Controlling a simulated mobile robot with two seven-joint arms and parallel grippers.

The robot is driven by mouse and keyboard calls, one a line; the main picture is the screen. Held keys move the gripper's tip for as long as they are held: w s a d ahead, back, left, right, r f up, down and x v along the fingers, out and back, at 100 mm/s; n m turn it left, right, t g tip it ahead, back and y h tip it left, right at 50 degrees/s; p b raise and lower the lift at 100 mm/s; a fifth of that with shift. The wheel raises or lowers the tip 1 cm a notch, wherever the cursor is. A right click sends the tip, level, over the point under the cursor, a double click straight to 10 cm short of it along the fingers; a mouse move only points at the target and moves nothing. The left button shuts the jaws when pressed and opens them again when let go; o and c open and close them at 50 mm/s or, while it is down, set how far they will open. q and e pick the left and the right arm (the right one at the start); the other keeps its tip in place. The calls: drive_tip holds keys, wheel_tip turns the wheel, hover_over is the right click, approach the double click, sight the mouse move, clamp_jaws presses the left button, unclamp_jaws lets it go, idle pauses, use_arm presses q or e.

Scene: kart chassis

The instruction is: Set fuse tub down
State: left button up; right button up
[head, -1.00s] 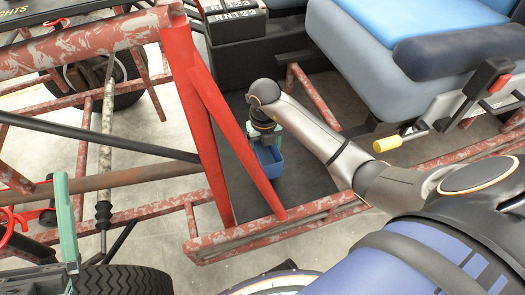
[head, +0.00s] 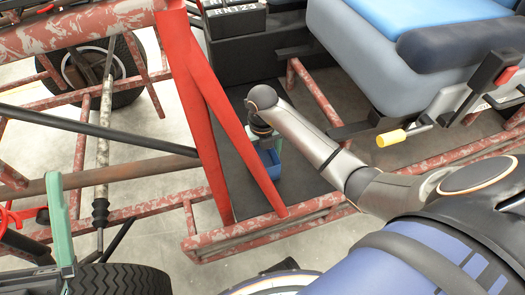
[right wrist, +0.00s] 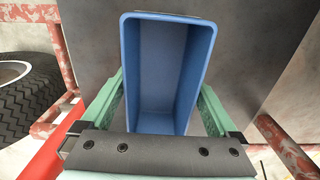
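The fuse tub is a deep blue open-topped box and looks empty inside. It fills the middle of the right wrist view (right wrist: 165,65) and shows small in the head view (head: 270,163), low over the dark floor panel. My right gripper (head: 264,140) has its green fingers on both sides of the tub, against its walls, in the right wrist view (right wrist: 163,100). I cannot tell whether the tub's base touches the panel. One green finger of my left gripper (head: 58,220) stands at the left edge of the head view, apart from its pair; it holds nothing visible.
A bright red bar (head: 205,120) rises left of the tub, with a slanting brace close by. The dark floor panel (head: 300,185) has bare room right of the tub. A blue seat (head: 375,80) and yellow-handled lever (head: 391,138) are further right. A chipped red rail (head: 265,235) borders the front.

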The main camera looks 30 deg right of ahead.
sight(262, 161)
drive_tip(key=shift+o, duration=0.2)
